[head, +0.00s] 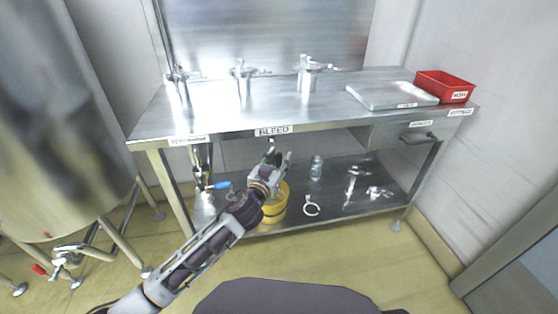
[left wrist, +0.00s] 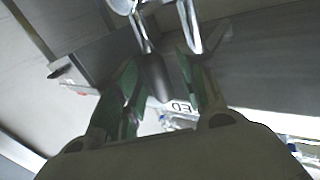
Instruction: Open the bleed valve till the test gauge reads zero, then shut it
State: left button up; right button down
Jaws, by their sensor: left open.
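My left gripper (head: 277,158) is open just below the front edge of the steel bench, under the label BLEED (head: 272,131). In the left wrist view my open gripper (left wrist: 165,82) has a dark grey handle-like piece (left wrist: 157,76) between its fingers. I cannot tell whether they touch it, or whether it is the bleed valve's handle. Part of the BLEED label (left wrist: 182,106) shows upside down behind the fingers. I cannot make out a test gauge or its reading. My right gripper is not in view.
A yellow bucket (head: 275,211) stands on the lower shelf behind my left arm. A blue-handled valve (head: 219,186) is under the bench's left end. The bench (head: 215,113) bears several taps, a tray (head: 390,94) and a red bin (head: 443,84). A tank (head: 50,130) stands left.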

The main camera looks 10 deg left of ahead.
pick_arm(q)
jog(key=shift+w, duration=0.25)
grip_shut()
dwell(0.3)
